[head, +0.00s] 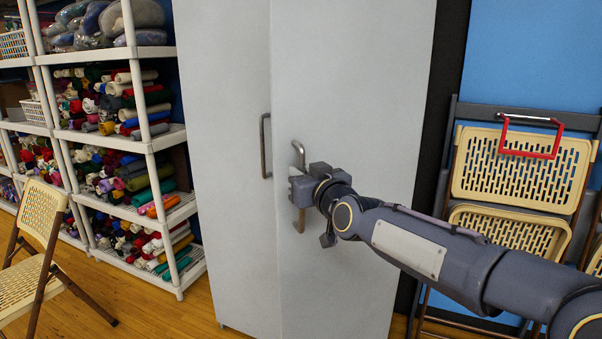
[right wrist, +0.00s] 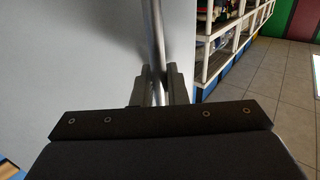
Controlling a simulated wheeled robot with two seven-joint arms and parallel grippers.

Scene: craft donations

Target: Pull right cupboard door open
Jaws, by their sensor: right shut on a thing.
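The grey cupboard has a right door (head: 350,120) and a left door (head: 222,110), each with a vertical metal handle. My right gripper (head: 298,190) is at the right door's handle (head: 299,153), with its fingers shut around the handle's middle. The handle's upper and lower ends show above and below the gripper. In the right wrist view the handle (right wrist: 157,35) runs down between the two fingers (right wrist: 158,85). The left door's handle (head: 265,146) is free. The right door looks closed or nearly so; I cannot tell exactly. My left gripper is not in view.
White shelves (head: 150,140) full of fabric rolls stand left of the cupboard. A beige folding chair (head: 38,225) stands at the lower left. Folded chairs (head: 520,170) lean against the blue wall at right, close to my right arm. Wooden floor (head: 140,300) is clear in front of the shelves.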

